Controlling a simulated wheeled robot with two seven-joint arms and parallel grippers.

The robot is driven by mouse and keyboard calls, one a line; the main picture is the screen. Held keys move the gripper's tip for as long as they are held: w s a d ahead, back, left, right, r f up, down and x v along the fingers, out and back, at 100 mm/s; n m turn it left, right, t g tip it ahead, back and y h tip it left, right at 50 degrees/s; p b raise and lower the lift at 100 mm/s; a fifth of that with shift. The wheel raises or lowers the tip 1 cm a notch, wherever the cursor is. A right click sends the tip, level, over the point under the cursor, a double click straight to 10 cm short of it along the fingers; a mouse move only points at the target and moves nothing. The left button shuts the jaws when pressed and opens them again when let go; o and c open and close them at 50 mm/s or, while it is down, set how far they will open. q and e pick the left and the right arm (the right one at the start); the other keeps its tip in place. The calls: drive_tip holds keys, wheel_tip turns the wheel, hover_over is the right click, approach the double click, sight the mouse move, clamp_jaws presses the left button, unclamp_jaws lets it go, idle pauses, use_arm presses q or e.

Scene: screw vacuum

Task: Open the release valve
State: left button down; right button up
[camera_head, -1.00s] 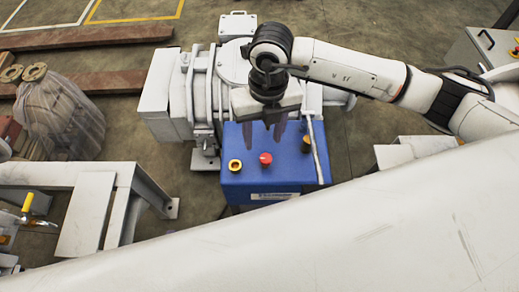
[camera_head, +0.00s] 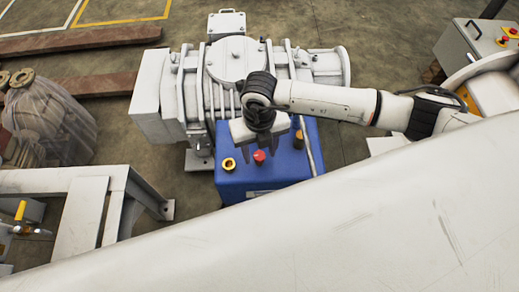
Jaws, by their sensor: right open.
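A blue box (camera_head: 289,166) stands in front of the grey pump (camera_head: 234,62). On its top are a red knob (camera_head: 259,156), a yellow ring-shaped fitting (camera_head: 229,164) and a brass-coloured fitting (camera_head: 298,139). A yellow-handled valve (camera_head: 20,210) shows at the far left; I cannot tell which part is the release valve. My right gripper (camera_head: 259,152) points down at the red knob, open, with one finger on each side of it in the picture. Whether it touches the knob cannot be told. My left gripper is out of view.
A large white surface (camera_head: 350,230) fills the foreground. A grey metal frame (camera_head: 85,215) stands at the left, with wrapped parts (camera_head: 50,115) behind it. A control box (camera_head: 480,50) with red buttons is at the upper right. Rusty beams (camera_head: 80,39) lie on the floor.

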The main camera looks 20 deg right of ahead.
drive_tip(key=c, duration=1.1)
drive_tip(key=shift+o, duration=0.2)
